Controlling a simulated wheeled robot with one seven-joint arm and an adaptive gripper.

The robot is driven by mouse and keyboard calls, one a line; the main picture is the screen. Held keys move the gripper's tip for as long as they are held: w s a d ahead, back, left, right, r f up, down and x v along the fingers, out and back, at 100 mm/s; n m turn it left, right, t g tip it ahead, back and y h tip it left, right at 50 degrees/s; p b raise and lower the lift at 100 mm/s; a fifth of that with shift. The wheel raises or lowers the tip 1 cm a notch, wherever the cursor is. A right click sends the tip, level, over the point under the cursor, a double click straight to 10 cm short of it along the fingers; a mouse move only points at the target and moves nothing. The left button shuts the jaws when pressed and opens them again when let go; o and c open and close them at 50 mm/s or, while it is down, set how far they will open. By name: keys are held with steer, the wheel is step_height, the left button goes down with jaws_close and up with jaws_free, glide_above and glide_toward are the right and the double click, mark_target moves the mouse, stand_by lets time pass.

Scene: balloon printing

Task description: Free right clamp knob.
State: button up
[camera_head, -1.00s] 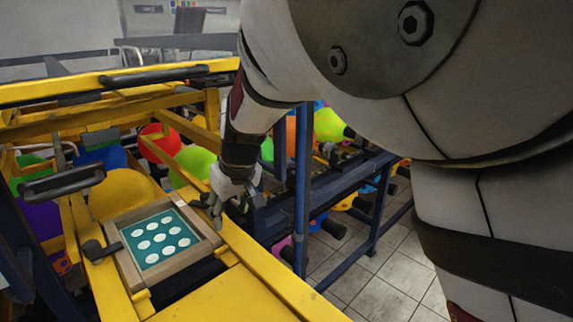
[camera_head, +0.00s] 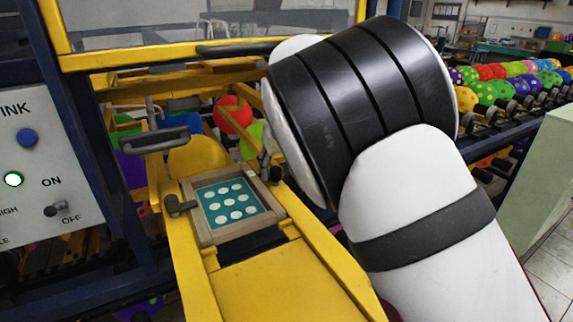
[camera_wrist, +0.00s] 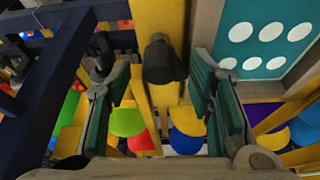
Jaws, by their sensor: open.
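The right clamp knob (camera_wrist: 162,60) is dark and rounded. In the wrist view it stands between the two fingers of my gripper (camera_wrist: 163,88), with gaps on both sides. My gripper is open and empty, its green-padded fingers flanking the knob. In the head view my arm hides most of the gripper; a grey part shows by the right side of the print frame (camera_head: 236,234). That wooden frame holds a teal screen (camera_head: 230,203) with white ovals. The left clamp knob (camera_head: 180,206) is dark and sits at the frame's left side.
Yellow machine beams (camera_head: 265,285) surround the frame. A dark handle (camera_head: 153,140) stands behind it on the left. A control panel (camera_head: 45,165) is at far left. Balloons (camera_head: 234,114) lie below and behind. A rack of colourful balloons (camera_head: 500,90) is at back right.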

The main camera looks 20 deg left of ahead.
steer(key=shift+w+a+f, duration=0.1)
steer(key=shift+w+f, duration=0.05)
steer(key=shift+f, duration=0.25)
jaws_close()
steer(key=m+h+p, duration=0.1)
steer(key=m, duration=0.2)
steer(key=shift+t, duration=0.4)
steer(key=shift+a+m+h+p, duration=0.1)
steer(key=shift+m+h+p, duration=0.35)
steer(key=shift+m, duration=0.95)
